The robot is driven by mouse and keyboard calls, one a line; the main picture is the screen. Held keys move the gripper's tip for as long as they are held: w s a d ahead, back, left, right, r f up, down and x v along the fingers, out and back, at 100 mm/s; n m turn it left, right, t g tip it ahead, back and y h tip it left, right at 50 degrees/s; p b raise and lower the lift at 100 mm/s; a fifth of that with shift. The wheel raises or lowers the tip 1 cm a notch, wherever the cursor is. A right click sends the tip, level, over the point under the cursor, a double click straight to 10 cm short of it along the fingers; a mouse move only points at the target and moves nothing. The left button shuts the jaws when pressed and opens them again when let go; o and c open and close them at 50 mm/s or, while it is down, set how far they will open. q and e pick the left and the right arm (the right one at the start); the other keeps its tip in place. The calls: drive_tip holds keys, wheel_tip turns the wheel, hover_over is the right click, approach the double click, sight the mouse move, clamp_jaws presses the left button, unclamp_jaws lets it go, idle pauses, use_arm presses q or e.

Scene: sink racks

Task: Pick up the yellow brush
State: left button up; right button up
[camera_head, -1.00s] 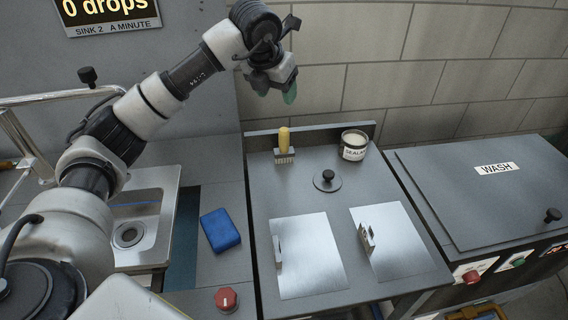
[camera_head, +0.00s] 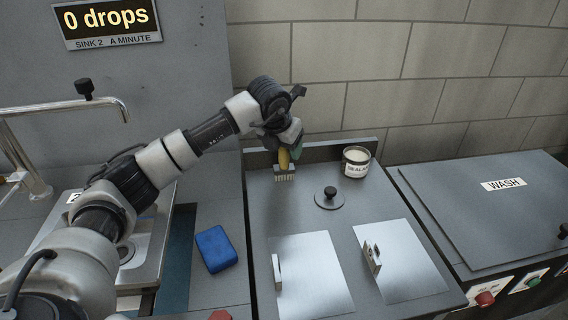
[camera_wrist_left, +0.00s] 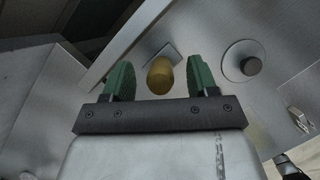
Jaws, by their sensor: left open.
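The yellow brush (camera_head: 284,162) stands upright on the grey counter near its back edge, handle up and pale bristles down. My left gripper (camera_head: 291,150) is at the brush's handle and partly covers it in the head view. In the left wrist view the round handle end (camera_wrist_left: 160,75) lies between the two green fingers of my left gripper (camera_wrist_left: 158,80), with a gap on each side. The left gripper is open and not closed on the brush. My right gripper is not in view.
A sealant jar (camera_head: 356,162) stands right of the brush, and a black-knobbed round lid (camera_head: 329,198) lies in front. Two metal plates with handles are nearer. A blue sponge (camera_head: 215,249) lies left, beside the sink. A wall rises behind.

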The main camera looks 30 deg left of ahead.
use_arm(q)
drive_tip(key=shift+x, duration=1.15)
drive_tip(key=c, duration=1)
drive_tip(key=shift+r, duration=0.1)
drive_tip(key=shift+r, duration=0.15)
